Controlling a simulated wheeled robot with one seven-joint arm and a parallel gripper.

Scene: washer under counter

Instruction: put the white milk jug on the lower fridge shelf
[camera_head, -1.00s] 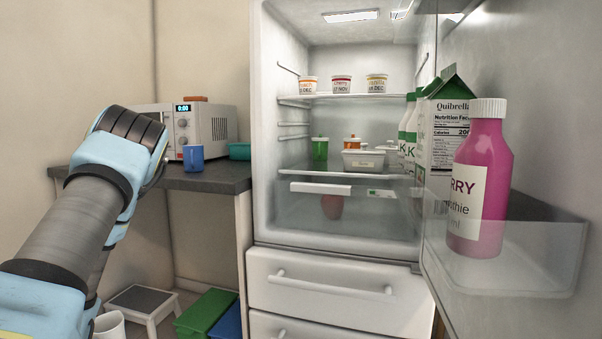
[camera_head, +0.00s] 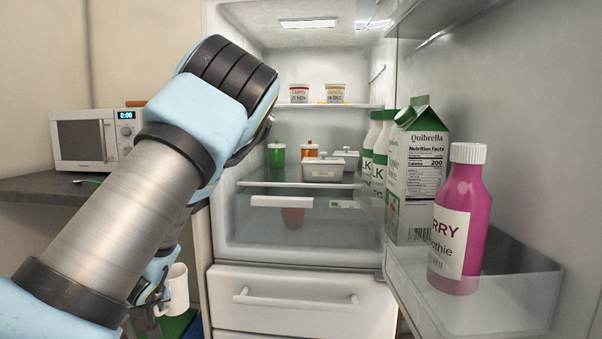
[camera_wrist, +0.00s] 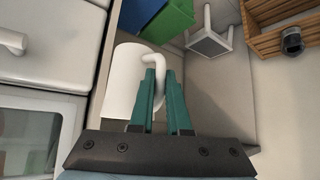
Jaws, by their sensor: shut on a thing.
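The white milk jug (camera_head: 178,289) is low in the head view, in front of the fridge's left side and partly hidden by my arm. The wrist view shows its plain white body (camera_wrist: 123,82) and curved handle. My gripper (camera_wrist: 160,74) is shut on the handle, with the body left of the fingers. The fridge stands open. Its lower shelf (camera_head: 262,184) is a glass shelf holding a green jar (camera_head: 276,155), an orange-lidded jar (camera_head: 309,150) and white tubs (camera_head: 324,170). My arm hides the shelf's left end.
The open door's rack (camera_head: 500,300) at right holds a pink smoothie bottle (camera_head: 456,225), a carton (camera_head: 415,175) and milk bottles. The upper shelf (camera_head: 350,105) holds yogurt cups. The microwave (camera_head: 95,138) stands on the counter at left. Room shows at the lower shelf's front.

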